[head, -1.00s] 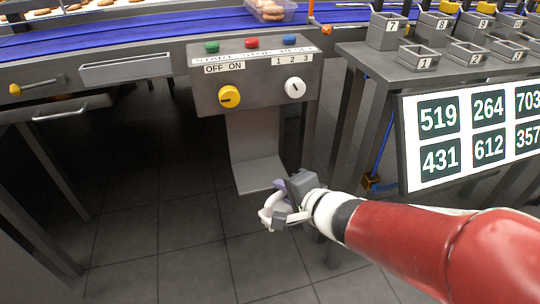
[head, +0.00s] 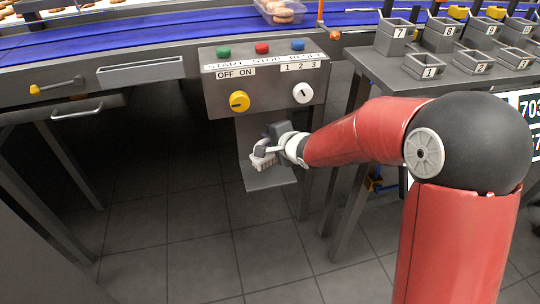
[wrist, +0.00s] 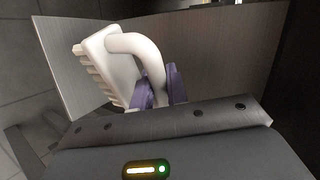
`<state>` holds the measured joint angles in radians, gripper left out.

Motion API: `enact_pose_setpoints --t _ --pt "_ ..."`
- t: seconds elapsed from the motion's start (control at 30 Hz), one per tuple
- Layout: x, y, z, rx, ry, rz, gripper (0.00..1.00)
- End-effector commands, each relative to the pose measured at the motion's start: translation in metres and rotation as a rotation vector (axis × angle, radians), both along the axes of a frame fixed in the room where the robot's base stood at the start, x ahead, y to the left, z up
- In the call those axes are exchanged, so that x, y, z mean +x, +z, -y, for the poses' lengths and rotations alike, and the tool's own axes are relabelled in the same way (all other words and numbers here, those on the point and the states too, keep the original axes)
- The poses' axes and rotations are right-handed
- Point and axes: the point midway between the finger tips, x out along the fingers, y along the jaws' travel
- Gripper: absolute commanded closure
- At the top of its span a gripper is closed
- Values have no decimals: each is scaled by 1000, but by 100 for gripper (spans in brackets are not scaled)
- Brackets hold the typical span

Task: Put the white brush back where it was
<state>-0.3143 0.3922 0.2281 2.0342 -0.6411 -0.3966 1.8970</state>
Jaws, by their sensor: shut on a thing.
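The white brush (head: 262,157) has a curved handle and a block of bristles. My gripper (head: 272,146) is shut on its handle and holds it in front of the grey bracket under the control box. In the wrist view the brush (wrist: 108,62) is tilted, bristles facing left, with its handle between the purple fingertips (wrist: 160,88). The grey bracket (head: 272,178) has an upright back plate and a small shelf at its foot; its plate also fills the back of the wrist view (wrist: 215,60). I cannot tell whether the brush touches the bracket.
Above is the control box (head: 212,98) with buttons and two knobs. At left is a drawer handle (head: 78,112) and a long slot holder (head: 140,72). The right table (head: 395,80) carries numbered bins. The floor in front is clear.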

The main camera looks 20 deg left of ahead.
Motion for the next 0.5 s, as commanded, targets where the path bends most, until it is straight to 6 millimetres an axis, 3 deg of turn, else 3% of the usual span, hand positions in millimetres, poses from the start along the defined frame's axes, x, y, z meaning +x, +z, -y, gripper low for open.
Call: enact_pose_setpoints --t 0.03,0.27,0.5 --pt "-3 -16 0 -5 2 -6 100" --pt "-3 -34 1 -3 1 -5 100" --pt "-2 -65 0 -5 2 -5 100"
